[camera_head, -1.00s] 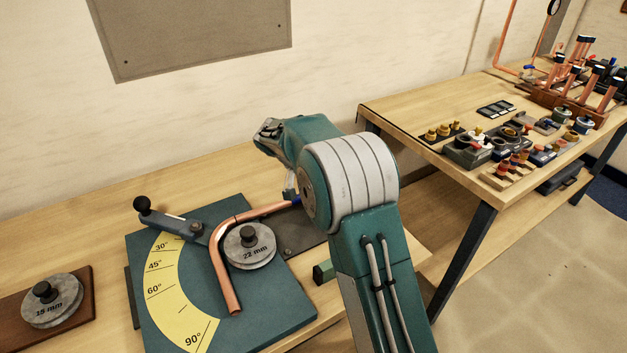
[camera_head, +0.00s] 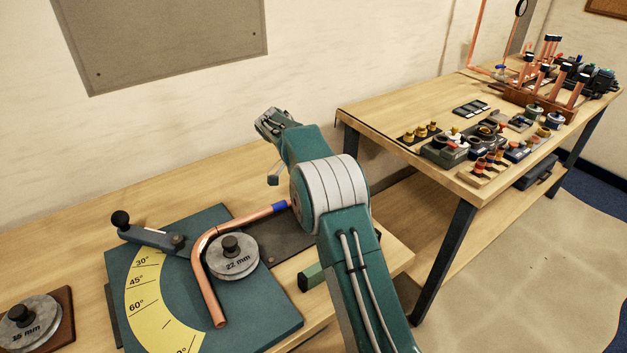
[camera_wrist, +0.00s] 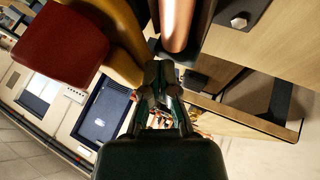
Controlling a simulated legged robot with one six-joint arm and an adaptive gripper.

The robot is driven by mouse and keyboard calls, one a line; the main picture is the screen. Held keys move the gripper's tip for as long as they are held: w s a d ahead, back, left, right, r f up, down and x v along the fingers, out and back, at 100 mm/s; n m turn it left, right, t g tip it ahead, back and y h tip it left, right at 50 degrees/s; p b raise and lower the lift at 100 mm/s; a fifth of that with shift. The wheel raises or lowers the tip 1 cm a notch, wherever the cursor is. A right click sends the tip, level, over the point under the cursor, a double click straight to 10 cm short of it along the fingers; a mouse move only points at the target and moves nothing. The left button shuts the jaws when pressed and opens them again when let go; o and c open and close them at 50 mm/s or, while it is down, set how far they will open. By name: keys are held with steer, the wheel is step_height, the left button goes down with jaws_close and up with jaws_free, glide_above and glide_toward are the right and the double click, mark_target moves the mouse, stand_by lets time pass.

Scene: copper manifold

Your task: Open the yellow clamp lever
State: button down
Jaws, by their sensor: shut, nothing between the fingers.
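The yellow clamp lever (camera_wrist: 124,28) shows in the wrist view at the upper left, close to the camera, with a red block-shaped end (camera_wrist: 62,43). My gripper (camera_wrist: 162,88) is shut and empty, just right of and below the yellow part in the picture; I cannot tell whether they touch. The copper tube (camera_wrist: 177,22) runs down from the top toward the fingertips. In the head view the bent copper tube (camera_head: 207,277) lies around the 22 mm former (camera_head: 232,261) on the teal bender plate (camera_head: 262,318). The lever is hidden there behind my arm.
A black-knobbed bender handle (camera_head: 147,234) lies left of the tube, above a yellow angle scale (camera_head: 150,312). Another former (camera_head: 25,324) sits at the lower left. A second bench (camera_head: 372,119) with fittings stands at the right. Open floor (camera_head: 520,265) lies in front of it.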

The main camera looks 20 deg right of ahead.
steer(key=shift+s+d, duration=0.15)
steer(key=shift+d, duration=0.2)
stand_by(0.5)
steer(key=v, duration=0.7)
steer(key=s+r+n+t+y, duration=0.2)
steer(key=s+r+n, duration=0.3)
steer(key=r, duration=0.4)
steer(key=s+a+r+n+t+y, duration=0.1)
steer(key=s+r+n+t, duration=0.3)
steer(key=s, duration=0.8)
steer(key=s+a+f+n+t+y, duration=0.1)
steer(key=s+f+n, duration=0.1)
steer(key=s, duration=0.9)
steer(key=s+a+f+n+t+y, duration=0.1)
steer(key=s+a+f+n+y, duration=0.1)
steer(key=s, duration=0.9)
steer(key=shift+s+a+f+n+t, duration=0.2)
steer(key=shift+f+n+t, duration=0.3)
steer(key=shift+f, duration=0.5)
